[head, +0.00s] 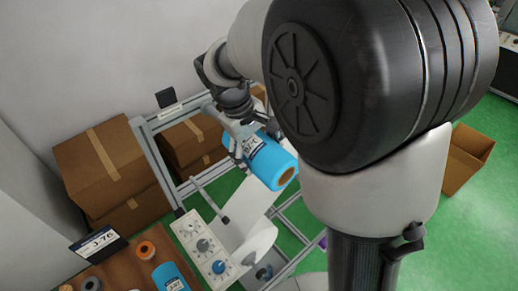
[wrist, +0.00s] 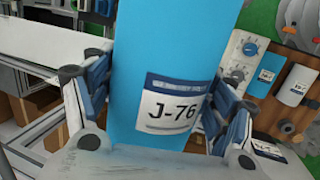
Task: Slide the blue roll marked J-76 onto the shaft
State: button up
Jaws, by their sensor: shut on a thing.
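My gripper (head: 241,140) is shut on a blue roll (head: 270,164), held raised by the metal frame in the head view. In the wrist view the blue roll (wrist: 165,50) stands between the two fingers, and its white label reads J-76. Its brown core end faces the lower right in the head view. A thin grey rod with a dark tip (head: 209,202), which looks like the shaft, sticks out from the frame to the lower left of the roll. The roll and rod appear apart. The rod cannot be made out in the wrist view.
A J-76 sign (head: 100,241), an orange roll (head: 145,250) and another blue roll (head: 170,277) are on a brown table (head: 125,272). A knobbed control panel (head: 205,246) and a white sheet (head: 246,210) are below the held roll. Cardboard boxes (head: 97,160) stand behind.

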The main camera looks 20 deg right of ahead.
jog(key=shift+w, duration=0.1)
jog(key=shift+w+a+p, duration=0.3)
jog(key=shift+w+p, duration=0.05)
jog(key=shift+w, duration=0.4)
jog(key=shift+w+a+p, duration=0.35)
jog(key=shift+w+p, duration=0.05)
jog(key=shift+w, duration=0.35)
jog(key=shift+w+a+p, duration=0.3)
jog(key=shift+w+p, duration=0.05)
jog(key=shift+w, duration=0.4)
jog(key=shift+w+a+p, duration=0.3)
jog(key=shift+w+p, duration=0.15)
jog(key=shift+w, duration=0.3)
jog(key=shift+w+a+p, duration=0.35)
jog(key=shift+w+p, duration=0.1)
jog(key=shift+w, duration=0.35)
jog(key=shift+w+a+p, duration=0.3)
jog(key=shift+w+p, duration=0.15)
jog(key=shift+w, duration=0.3)
jog(key=shift+w, duration=0.1)
jog(key=shift+w+a+p, duration=0.25)
jog(key=shift+w+p, duration=0.1)
jog(key=shift+w, duration=0.15)
jog(key=shift+w+a+p, duration=0.2)
jog(key=shift+w+p, duration=0.1)
jog(key=shift+w, duration=0.15)
jog(key=shift+w+a, duration=0.1)
jog(key=shift+w, duration=0.2)
jog(key=shift+f, duration=0.55)
